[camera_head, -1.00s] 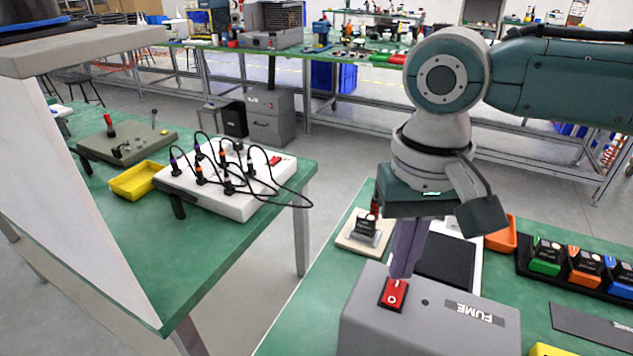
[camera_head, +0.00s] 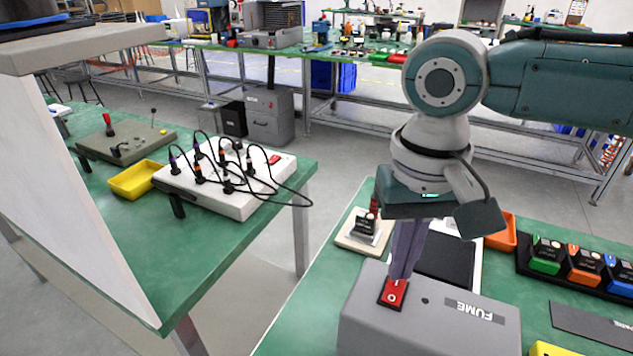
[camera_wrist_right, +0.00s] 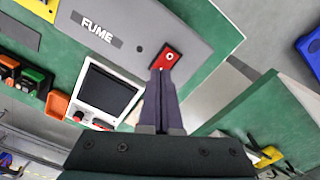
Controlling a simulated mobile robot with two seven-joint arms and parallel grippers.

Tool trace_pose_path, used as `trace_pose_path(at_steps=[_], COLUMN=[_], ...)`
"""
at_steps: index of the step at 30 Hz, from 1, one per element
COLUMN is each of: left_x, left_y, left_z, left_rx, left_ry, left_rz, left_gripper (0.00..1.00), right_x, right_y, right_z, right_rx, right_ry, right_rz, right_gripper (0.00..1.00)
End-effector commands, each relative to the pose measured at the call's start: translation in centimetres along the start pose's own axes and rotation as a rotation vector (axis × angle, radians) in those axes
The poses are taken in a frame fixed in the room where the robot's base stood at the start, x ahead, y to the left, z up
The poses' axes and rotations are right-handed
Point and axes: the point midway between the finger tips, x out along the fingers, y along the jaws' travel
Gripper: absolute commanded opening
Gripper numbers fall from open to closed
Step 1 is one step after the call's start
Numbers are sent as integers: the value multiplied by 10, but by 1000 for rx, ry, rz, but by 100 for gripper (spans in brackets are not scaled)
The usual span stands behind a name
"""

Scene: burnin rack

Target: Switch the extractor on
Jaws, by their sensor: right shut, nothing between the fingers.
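The extractor is a grey box labelled FUME (camera_head: 430,325) at the front edge of the right-hand green table; it also shows in the right wrist view (camera_wrist_right: 150,25). On its top is a red rocker switch (camera_head: 393,294) with white I and O marks, seen in the wrist view too (camera_wrist_right: 167,56). My right gripper (camera_head: 398,276) is shut and empty, pointing down. Its fingertips are at the far end of the switch, by the I mark, and appear to touch it. In the wrist view the fingertips (camera_wrist_right: 158,72) cover part of the switch. My left gripper is not in view.
A black-screened device (camera_head: 448,258), an orange bin (camera_head: 502,236) and a rack of coloured blocks (camera_head: 584,268) stand behind and right of the extractor. Left, across a floor gap, another table (camera_head: 240,245) holds a white box with black cables (camera_head: 235,200) and a yellow bin (camera_head: 135,181).

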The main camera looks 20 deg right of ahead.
Motion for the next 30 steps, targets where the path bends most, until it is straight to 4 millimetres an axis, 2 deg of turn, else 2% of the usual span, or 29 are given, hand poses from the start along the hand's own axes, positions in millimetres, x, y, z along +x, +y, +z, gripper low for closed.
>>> trace_pose_path(at_steps=[30], left_x=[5], left_y=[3], left_z=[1], left_rx=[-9], left_ry=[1], left_rz=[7], left_gripper=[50], right_x=[12], right_y=[0], right_z=[0], right_rx=[-1], right_ry=[0], right_rz=[-1], right_gripper=[0])
